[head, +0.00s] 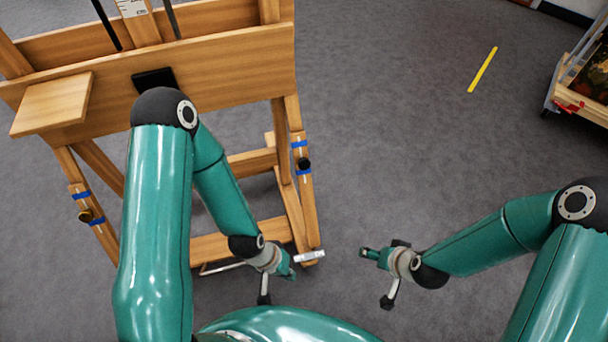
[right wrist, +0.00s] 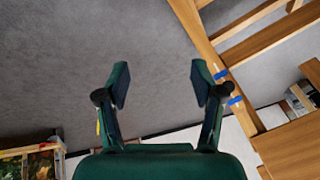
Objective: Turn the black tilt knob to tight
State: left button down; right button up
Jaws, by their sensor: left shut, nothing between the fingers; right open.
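The black tilt knob (head: 304,164) sits on the right leg of the wooden easel (head: 240,75), between two blue tape bands. My left gripper (head: 289,273) is shut and empty, low in front of the easel's foot and well below the knob. My right gripper (head: 368,254) is open and empty, to the right of the easel and apart from it. In the right wrist view its two fingers (right wrist: 160,84) stand wide apart with only floor between them. The blue-banded leg (right wrist: 205,40) shows there beside the right finger; I cannot make out the knob clearly.
A brass-coloured knob (head: 86,215) sits on the easel's left leg between blue bands. A pale metal lever (head: 310,256) is at the right foot. A cart (head: 580,85) stands at the upper right. Grey floor is clear between, with a yellow strip (head: 482,69).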

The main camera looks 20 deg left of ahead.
jog(key=w+a+f+n+t+b, duration=0.2)
jog(key=w+a+f+b, duration=0.25)
jog(key=w+b, duration=0.25)
jog(key=n+t+y+b, duration=0.4)
jog(key=t+b, duration=0.1)
jog(key=b, duration=0.9)
send_near(305, 165)
pick_arm(q)
notch_tip(305, 165, down, 27)
jog(key=b, duration=0.2)
jog(key=shift+b, duration=0.4)
pick_arm(e)
jog(key=x, duration=1)
jog(key=shift+w+a+f, duration=0.1)
jog(key=shift+w+a, duration=0.15)
pick_arm(q)
jog(key=shift+r, duration=0.1)
pick_arm(e)
jog(key=c, duration=1.1)
jog(key=shift+h, duration=0.3)
jog(key=shift+c, duration=0.2)
